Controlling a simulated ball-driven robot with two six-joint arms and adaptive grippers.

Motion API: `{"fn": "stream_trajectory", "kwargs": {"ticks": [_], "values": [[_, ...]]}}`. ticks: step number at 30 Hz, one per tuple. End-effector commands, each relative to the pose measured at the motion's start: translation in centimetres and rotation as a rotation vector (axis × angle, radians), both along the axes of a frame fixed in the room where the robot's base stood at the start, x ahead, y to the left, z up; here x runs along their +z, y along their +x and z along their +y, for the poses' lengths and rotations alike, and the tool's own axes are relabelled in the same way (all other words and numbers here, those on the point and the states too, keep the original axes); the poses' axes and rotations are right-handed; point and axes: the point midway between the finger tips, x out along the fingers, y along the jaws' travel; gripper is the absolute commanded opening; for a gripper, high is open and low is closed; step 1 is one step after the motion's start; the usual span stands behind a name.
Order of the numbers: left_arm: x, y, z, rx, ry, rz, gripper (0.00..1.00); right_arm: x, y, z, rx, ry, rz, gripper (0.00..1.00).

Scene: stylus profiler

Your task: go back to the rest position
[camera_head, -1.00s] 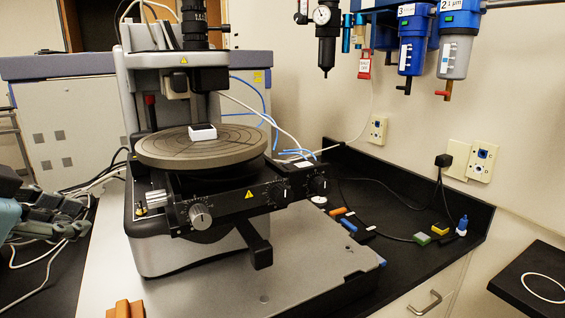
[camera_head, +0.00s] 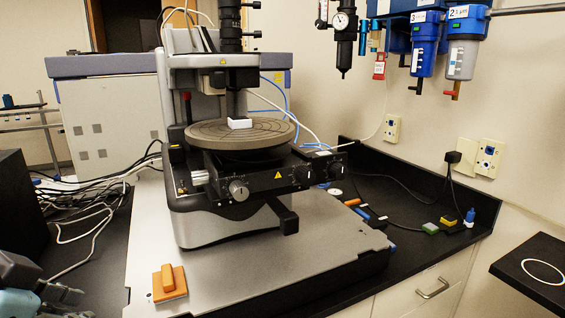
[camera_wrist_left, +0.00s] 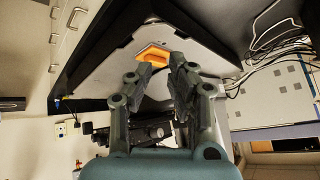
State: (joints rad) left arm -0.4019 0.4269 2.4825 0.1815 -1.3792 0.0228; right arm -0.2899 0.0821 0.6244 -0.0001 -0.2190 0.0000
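My left gripper (camera_head: 68,298) is low in the left corner of the head view, left of the stylus profiler (camera_head: 215,215) and apart from it. In the left wrist view its two fingers (camera_wrist_left: 167,62) stand apart with a narrow gap and hold nothing. My right gripper is in neither view. The profiler's round grey stage (camera_head: 210,133) carries a small white block (camera_head: 240,123) near its middle.
An orange block (camera_head: 170,284) lies on the grey base plate (camera_head: 270,270); it also shows beyond the fingers in the left wrist view (camera_wrist_left: 152,52). Loose cables (camera_head: 95,215) and a black box (camera_head: 20,205) are at left. Small coloured pieces (camera_head: 430,228) lie at right.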

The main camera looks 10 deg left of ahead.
Motion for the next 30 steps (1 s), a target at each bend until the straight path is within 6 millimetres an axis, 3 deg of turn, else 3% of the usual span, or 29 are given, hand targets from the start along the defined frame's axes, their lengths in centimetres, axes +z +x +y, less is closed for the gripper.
{"fn": "stream_trajectory", "kwargs": {"ticks": [6,11,13,20,23,26,30], "values": [[-4.8,-6.1,-1.2,0.134,-0.045,0.195,0.18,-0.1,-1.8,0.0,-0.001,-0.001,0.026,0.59],[-7.9,-11.4,-2.5,0.24,-0.072,0.362,0.18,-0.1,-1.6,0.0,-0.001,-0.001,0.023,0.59],[-11.7,-10.2,-1.9,0.233,-0.061,0.359,0.18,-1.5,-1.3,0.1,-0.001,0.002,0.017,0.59],[-23.6,-9.2,-1.1,0.243,-0.059,0.392,0.18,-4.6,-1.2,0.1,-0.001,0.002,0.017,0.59],[-30.2,-9.6,-0.6,0.25,-0.059,0.412,0.18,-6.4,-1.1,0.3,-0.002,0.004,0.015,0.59],[-38.2,-10.9,-0.1,0.257,-0.059,0.438,0.18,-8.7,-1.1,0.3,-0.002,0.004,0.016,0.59],[-49.5,-14.7,0.7,0.268,-0.058,0.477,0.18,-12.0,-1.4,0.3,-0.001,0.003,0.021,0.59]]}}
